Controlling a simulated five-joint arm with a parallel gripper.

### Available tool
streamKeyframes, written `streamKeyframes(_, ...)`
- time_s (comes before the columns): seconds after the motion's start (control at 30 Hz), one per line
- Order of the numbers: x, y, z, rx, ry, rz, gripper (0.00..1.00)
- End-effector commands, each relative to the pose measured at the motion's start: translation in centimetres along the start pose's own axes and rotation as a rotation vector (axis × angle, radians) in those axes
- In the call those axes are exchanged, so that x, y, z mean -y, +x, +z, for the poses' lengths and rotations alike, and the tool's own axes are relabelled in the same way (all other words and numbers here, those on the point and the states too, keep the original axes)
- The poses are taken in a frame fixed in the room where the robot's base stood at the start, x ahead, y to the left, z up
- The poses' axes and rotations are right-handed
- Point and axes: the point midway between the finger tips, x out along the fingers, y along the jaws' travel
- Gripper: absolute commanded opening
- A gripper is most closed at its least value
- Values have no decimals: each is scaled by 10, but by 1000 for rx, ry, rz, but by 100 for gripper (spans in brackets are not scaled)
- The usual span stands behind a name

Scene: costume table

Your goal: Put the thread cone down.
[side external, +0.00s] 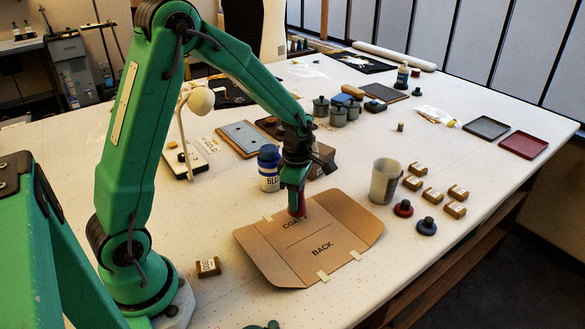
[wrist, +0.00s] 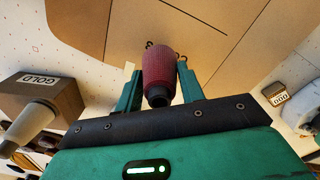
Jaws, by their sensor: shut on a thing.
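The thread cone is dark red. In the wrist view the thread cone (wrist: 160,72) sits between the two green fingers of my gripper (wrist: 160,80), which are shut on it. In the side view the thread cone (side external: 298,205) shows below my gripper (side external: 294,190), over the upper left part of the brown cardboard pattern piece (side external: 335,235) marked "COAT" and "BACK". I cannot tell whether the cone's lower end touches the cardboard. The cone hides part of the lettering in the wrist view.
A translucent cup (side external: 385,181) stands right of the cardboard, near a red spool (side external: 403,208), a blue spool (side external: 427,226) and several small brown blocks (side external: 433,196). The table's front right is clear.

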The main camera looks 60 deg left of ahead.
Motion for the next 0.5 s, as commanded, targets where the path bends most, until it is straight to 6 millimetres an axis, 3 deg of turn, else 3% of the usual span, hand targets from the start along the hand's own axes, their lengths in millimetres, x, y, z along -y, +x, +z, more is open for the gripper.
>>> streamKeyframes(0.2, 0, 20, 0, -1, 0, -1, 15)
streamKeyframes(0.5, 0, 21, 0, 0, 0, 1, 15)
